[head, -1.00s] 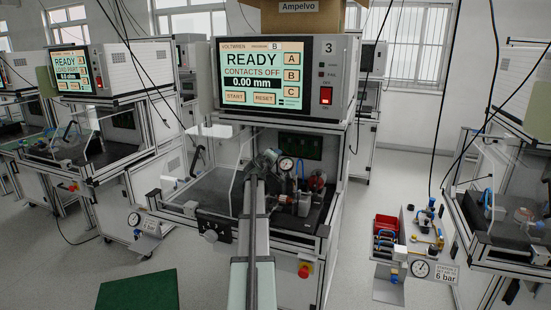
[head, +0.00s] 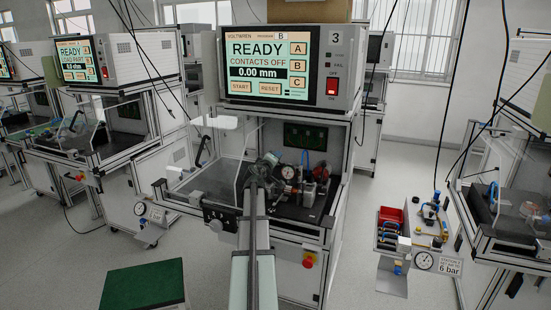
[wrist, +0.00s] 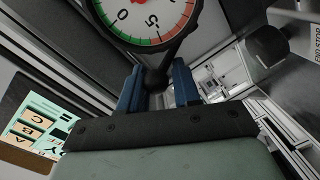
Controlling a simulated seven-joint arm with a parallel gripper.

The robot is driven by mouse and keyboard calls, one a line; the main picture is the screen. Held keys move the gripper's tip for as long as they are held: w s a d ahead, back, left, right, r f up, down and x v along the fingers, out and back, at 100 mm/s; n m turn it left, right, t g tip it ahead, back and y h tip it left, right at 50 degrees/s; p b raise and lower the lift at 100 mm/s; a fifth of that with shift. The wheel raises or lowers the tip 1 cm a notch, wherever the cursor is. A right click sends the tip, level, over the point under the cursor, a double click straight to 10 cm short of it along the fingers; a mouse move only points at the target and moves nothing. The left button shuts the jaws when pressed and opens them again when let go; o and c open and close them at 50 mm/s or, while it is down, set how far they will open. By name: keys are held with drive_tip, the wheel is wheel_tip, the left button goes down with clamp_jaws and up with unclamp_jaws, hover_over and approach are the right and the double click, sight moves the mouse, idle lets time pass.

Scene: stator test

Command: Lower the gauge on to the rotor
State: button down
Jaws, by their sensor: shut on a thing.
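The gauge (head: 288,172) is a round white dial with a dark rim, held inside the open front of station 3 in the head view. In the wrist view its dial (wrist: 150,32), with green and red bands, fills the top of the picture. My gripper (wrist: 157,82) has its blue fingers shut on the dark neck below the dial. In the head view my gripper (head: 271,162) is just left of the dial, partly hidden by my own arm. I cannot make out the rotor, or whether the gauge touches it.
A red part (head: 323,174) and blue tubing stand close right of the gauge. A clear guard (head: 222,170) is at the left. A red stop button (head: 308,262) is on the front below.

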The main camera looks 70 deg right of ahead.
drive_tip(key=shift+s+a+f+g+h, duration=0.25)
drive_tip(key=shift+s+f+h, duration=0.25)
drive_tip(key=shift+h, duration=0.3)
drive_tip(key=shift+f+h, duration=0.2)
drive_tip(key=shift+h, duration=0.1)
drive_tip(key=shift+a+f, duration=0.4)
drive_tip(key=shift+f, duration=0.2)
drive_tip(key=shift+s+a+f, duration=0.1)
drive_tip(key=shift+s+a, duration=0.05)
drive_tip(key=shift+a, duration=0.1)
drive_tip(key=c, duration=1.1)
unclamp_jaws()
drive_tip(key=shift+d, duration=0.1)
drive_tip(key=o, duration=0.5)
drive_tip(key=shift+w+d, duration=0.1)
drive_tip(key=shift+w, duration=0.2)
drive_tip(key=shift+r, duration=0.2)
